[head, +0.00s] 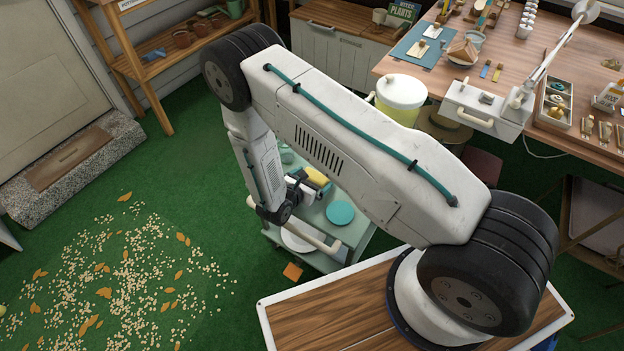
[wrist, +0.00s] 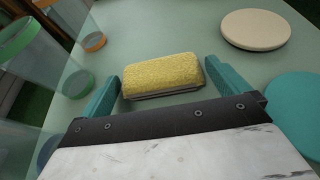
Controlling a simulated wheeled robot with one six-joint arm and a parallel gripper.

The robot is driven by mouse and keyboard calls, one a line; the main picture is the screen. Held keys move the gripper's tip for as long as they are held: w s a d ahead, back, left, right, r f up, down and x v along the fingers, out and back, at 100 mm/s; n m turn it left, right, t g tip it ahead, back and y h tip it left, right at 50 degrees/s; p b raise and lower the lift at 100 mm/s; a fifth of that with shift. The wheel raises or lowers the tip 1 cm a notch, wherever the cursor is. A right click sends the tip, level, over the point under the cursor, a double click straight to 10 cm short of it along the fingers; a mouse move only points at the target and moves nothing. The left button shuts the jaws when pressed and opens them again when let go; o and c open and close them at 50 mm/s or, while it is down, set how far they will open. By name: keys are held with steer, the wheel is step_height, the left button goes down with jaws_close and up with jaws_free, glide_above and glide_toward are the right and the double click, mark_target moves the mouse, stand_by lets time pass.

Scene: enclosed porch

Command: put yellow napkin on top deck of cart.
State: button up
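The yellow napkin (wrist: 162,75) is a thick, textured yellow block with a grey lower edge. In the wrist view it lies between the two teal fingers of my gripper (wrist: 162,68), with narrow gaps at its sides. My gripper is open around or just above it; I cannot tell whether the fingers touch it. The napkin also shows in the head view (head: 318,177), beside my wrist. The pale green cart (head: 352,238) stands below my arm, partly hidden by it. Its green surface (wrist: 150,30) fills the wrist view behind the napkin.
A cream disc (wrist: 256,29) and a teal disc (wrist: 290,108) lie on the green surface. Cups with green (wrist: 18,42) and orange (wrist: 95,41) rims are at left. A cluttered workbench (head: 480,60) stands behind right. Green floor at left has scattered bits.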

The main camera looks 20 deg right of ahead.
steer(key=v, duration=1.2)
steer(key=shift+r, duration=0.15)
steer(key=s+d+r+m+g, duration=0.1)
steer(key=d+r+m+g, duration=0.25)
steer(key=r, duration=0.65)
steer(key=d+r+m+g, duration=0.2)
steer(key=d+r+m, duration=0.25)
steer(key=r, duration=0.45)
steer(key=s+d+r+m+g, duration=0.1)
steer(key=d+r+m+g, duration=0.3)
steer(key=r, duration=0.6)
steer(key=s+d+r+m+y, duration=0.3)
steer(key=s+r+m+y, duration=0.4)
steer(key=s+r, duration=0.45)
steer(key=s+a+r+m+t+y, duration=0.1)
steer(key=s+r+m+t+y, duration=0.2)
steer(key=s+r+m, duration=0.3)
steer(key=s+y, duration=0.1)
steer(key=s, duration=0.3)
steer(key=shift+s+a+r, duration=0.15)
steer(key=shift+s+a, duration=0.1)
steer(key=shift+a, duration=0.15)
